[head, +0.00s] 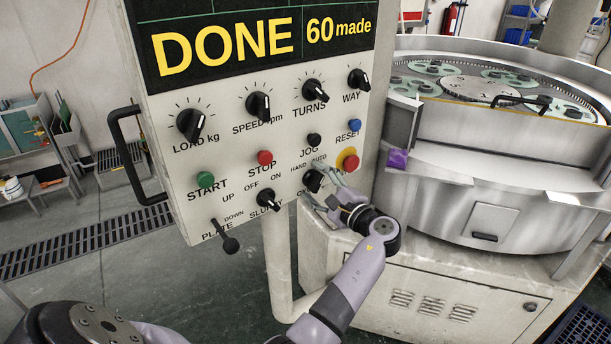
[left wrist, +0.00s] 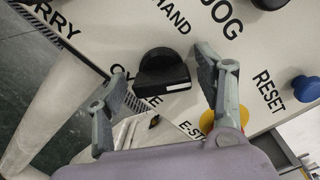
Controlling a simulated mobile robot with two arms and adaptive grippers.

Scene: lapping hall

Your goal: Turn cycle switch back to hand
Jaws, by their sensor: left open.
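The cycle switch is a black rotary knob (head: 313,181) low on the right of the light control panel (head: 233,151), with HAND printed at its upper left and AUTO at its upper right. In the left wrist view the knob (left wrist: 163,72) shows a white mark along one edge; which label it points to I cannot tell. My left gripper (head: 325,188) is open at the knob, partly covering the CYCLE lettering and its surroundings. In the left wrist view its fingers (left wrist: 158,68) stand on either side of the knob, with gaps visible. My right gripper is not in view.
The red E-stop button (head: 349,160) on its yellow base, the black JOG button (head: 314,140) and the blue RESET button (head: 355,125) sit close above the gripper. The slurry switch (head: 267,200) is to the left. The lapping machine (head: 490,180) stands at right.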

